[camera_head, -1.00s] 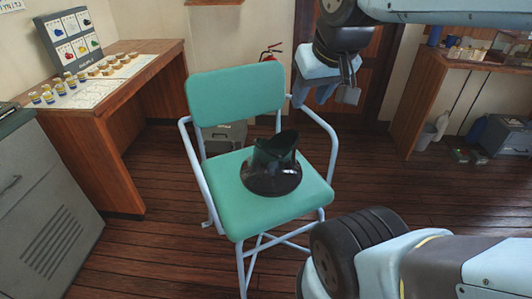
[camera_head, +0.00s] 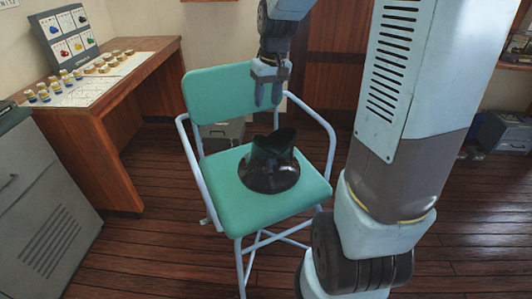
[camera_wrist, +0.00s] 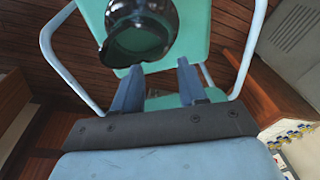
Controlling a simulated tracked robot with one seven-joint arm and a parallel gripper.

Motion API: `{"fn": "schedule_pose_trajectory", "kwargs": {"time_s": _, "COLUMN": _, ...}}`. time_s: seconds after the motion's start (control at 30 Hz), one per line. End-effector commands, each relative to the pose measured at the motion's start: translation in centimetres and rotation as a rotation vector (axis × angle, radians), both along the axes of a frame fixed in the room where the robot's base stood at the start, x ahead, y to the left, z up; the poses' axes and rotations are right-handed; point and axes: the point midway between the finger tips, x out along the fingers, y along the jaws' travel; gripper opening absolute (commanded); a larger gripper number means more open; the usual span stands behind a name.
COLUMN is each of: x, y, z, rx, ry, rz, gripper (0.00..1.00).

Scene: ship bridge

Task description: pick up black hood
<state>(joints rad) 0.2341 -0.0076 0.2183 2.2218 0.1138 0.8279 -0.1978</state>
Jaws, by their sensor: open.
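The black hood (camera_head: 268,165) is a glossy dark piece with a wide round base and a raised, cut-away top. It sits upright on the green seat of the chair (camera_head: 228,196). In the wrist view the hood (camera_wrist: 140,30) shows at the top, beyond the fingertips. My gripper (camera_head: 269,100) is above the hood, in front of the chair's backrest, with its fingers pointing down. In the wrist view my gripper (camera_wrist: 156,80) has its two fingers apart with nothing between them. The fingers and the hood look apart.
The chair has pale blue tube armrests (camera_head: 318,122) on both sides and a green backrest (camera_head: 222,95). A wooden desk (camera_head: 150,75) with small jars stands at the left, beside a grey cabinet (camera_head: 45,210). A grey box (camera_head: 222,135) lies behind the chair.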

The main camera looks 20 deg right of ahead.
Motion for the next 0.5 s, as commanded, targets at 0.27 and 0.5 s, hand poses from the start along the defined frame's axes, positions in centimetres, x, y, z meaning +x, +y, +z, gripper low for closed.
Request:
{"fn": "schedule_pose_trajectory", "kwargs": {"time_s": 0.27, "x": 4.5, "y": -0.1, "z": -6.0, "rx": 0.075, "ry": 0.093, "rz": 0.020, "gripper": 0.42}}
{"fn": "schedule_pose_trajectory", "kwargs": {"time_s": 0.5, "x": 6.0, "y": -0.1, "z": -8.4, "rx": 0.109, "ry": 0.123, "rz": 0.028, "gripper": 0.42}}
